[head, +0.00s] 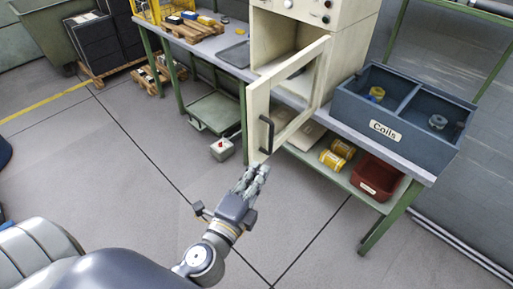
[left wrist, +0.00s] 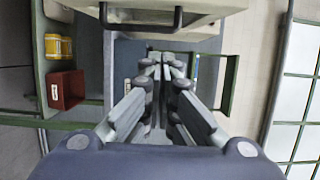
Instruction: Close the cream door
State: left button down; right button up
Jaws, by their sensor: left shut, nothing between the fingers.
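The cream door (head: 259,115) belongs to a cream cabinet (head: 338,12) on the workbench. It stands wide open, swung out past the bench's front edge, with a window opening and a black handle (head: 267,134) near its free edge. The dark handle also shows at the top of the left wrist view (left wrist: 140,19). My left gripper (head: 260,167) is just below the door's lower free corner, shut and empty. In the left wrist view its fingertips (left wrist: 166,62) are together, below the door in the picture. I cannot tell whether they touch the door. My right gripper is in neither view.
A blue-grey bin labelled Coils (head: 384,128) stands on the bench right of the cabinet. Yellow cans (head: 338,154) and a red bin (head: 378,178) sit on the lower shelf. A small grey box with a red button (head: 222,149) is on the floor. The floor in front is clear.

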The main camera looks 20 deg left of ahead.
aim_at(270, 132)
pick_arm(q)
jog(key=w+a+p, duration=0.1)
jog(key=w, duration=0.2)
jog(key=w+p, duration=0.2)
jog(key=w, duration=0.2)
jog(key=w+a+p, duration=0.1)
jog(key=w, duration=0.3)
jog(key=shift+w+a+f, duration=0.1)
jog(key=shift+w+a, duration=0.1)
jog(key=shift+a, duration=0.1)
jog(key=shift+a+p, duration=0.35)
jog(key=shift+a, duration=0.35)
jog(key=shift+w, duration=0.1)
